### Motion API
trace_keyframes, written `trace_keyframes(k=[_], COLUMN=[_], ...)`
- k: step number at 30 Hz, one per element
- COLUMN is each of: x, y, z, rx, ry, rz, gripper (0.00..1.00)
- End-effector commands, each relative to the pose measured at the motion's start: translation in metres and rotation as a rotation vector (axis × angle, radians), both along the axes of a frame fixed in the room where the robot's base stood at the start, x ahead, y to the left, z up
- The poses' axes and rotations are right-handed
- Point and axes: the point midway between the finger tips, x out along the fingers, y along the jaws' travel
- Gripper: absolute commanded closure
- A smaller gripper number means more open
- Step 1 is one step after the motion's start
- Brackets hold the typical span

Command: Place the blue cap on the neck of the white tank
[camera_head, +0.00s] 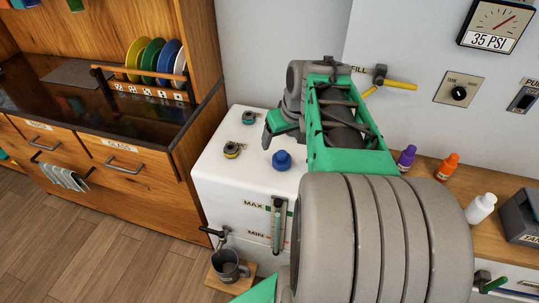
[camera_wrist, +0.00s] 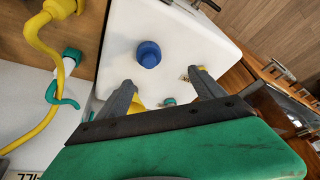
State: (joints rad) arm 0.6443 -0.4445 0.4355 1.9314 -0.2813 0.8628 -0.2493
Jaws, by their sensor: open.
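The white tank (camera_head: 225,180) stands in the middle of the head view, with MAX and MIN marks on its front. The blue cap (camera_head: 282,160) is upright on the tank's top, right of centre. I cannot tell whether a neck is under it. In the wrist view the blue cap (camera_wrist: 148,54) sits on the white tank top (camera_wrist: 115,35), beyond my fingertips and apart from them. My gripper (camera_head: 280,127) is above the rear of the tank top, behind the cap in the head view. In the wrist view my gripper (camera_wrist: 165,90) is open, with nothing held.
A teal-ringed fitting (camera_head: 249,117) and a yellow-ringed fitting (camera_head: 233,150) are on the tank top. A mug (camera_head: 228,268) is below the tank's tap. Purple (camera_head: 406,158), orange (camera_head: 447,167) and white (camera_head: 481,207) bottles stand on the right counter. A yellow hose (camera_wrist: 40,45) runs nearby.

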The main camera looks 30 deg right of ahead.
Motion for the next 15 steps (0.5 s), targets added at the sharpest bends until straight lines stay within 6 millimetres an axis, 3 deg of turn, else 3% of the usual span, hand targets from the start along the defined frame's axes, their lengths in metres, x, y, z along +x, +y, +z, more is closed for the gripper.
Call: trace_keyframes(k=[3, 7, 10, 15], x=[-0.008, -0.042, -0.065, -0.077], y=[0.079, 0.153, 0.183, 0.195], z=[-0.004, -0.016, -0.026, -0.032], rx=[0.005, 0.005, 0.001, -0.002], ry=[0.027, 0.061, 0.078, 0.088], rz=[0.073, 0.131, 0.158, 0.164], gripper=[0.22, 0.22, 0.22, 0.22])
